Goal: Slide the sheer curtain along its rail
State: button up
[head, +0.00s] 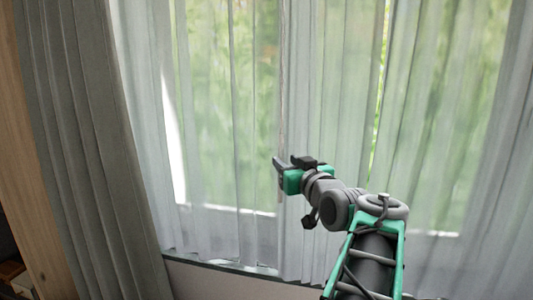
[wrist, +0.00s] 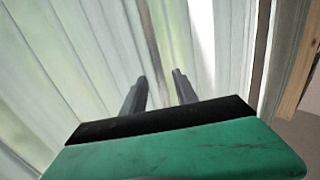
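The sheer curtain (head: 235,110) hangs in pale, see-through folds across the window, and a vertical edge or overlap shows near the middle of the head view. It also fills much of the wrist view (wrist: 85,60). My gripper (head: 288,161) is in front of the curtain, just right of that middle edge. In the wrist view its two dark fingers (wrist: 159,78) stand apart, pointing toward the folds, with no cloth clearly pinched between them. Whether the fingertips touch the cloth I cannot tell. The rail is out of view.
A thick grey drape (head: 85,130) hangs at the left beside a wooden post (head: 30,190). A window ledge (head: 220,265) runs along the bottom of the curtain, with pale wall below. A narrow gap (head: 383,80) shows brighter green between folds at the right.

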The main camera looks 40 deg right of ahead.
aim_at(280, 156)
jog(key=p+x, duration=0.2)
jog(key=x, duration=0.5)
jog(key=shift+w+r, duration=0.15)
jog(key=shift+w, duration=0.15)
jog(key=shift+d, duration=0.1)
jog(key=shift+s, duration=0.1)
grip_shut()
dwell(0.8)
